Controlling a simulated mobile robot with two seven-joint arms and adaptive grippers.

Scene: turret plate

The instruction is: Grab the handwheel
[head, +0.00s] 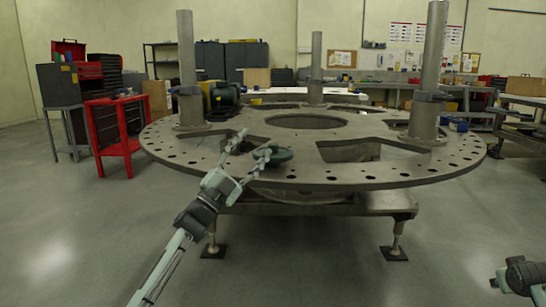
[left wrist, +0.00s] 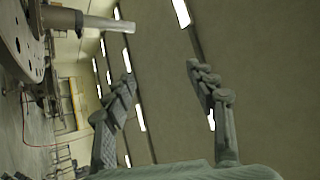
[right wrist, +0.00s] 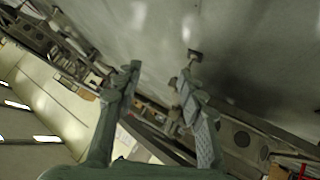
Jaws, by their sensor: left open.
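The handwheel (head: 281,155) looks like a dark green disc at the near edge of the large round metal turret plate (head: 330,179) in the head view. My left gripper (head: 254,143) is open, just left of the handwheel, with one finger overlapping its left side in the picture. I cannot tell whether they touch. In the left wrist view my left gripper's fingers (left wrist: 161,80) are apart with nothing between them, and the handwheel does not show. My right gripper (right wrist: 160,82) is open and empty in its wrist view, away from the plate.
Upright grey posts (head: 429,75) stand on the plate, which has large cutouts and rim holes. A dark green motor-like object (head: 224,96) sits at its back left. A red tool cart (head: 113,130) stands at left. The floor in front is clear.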

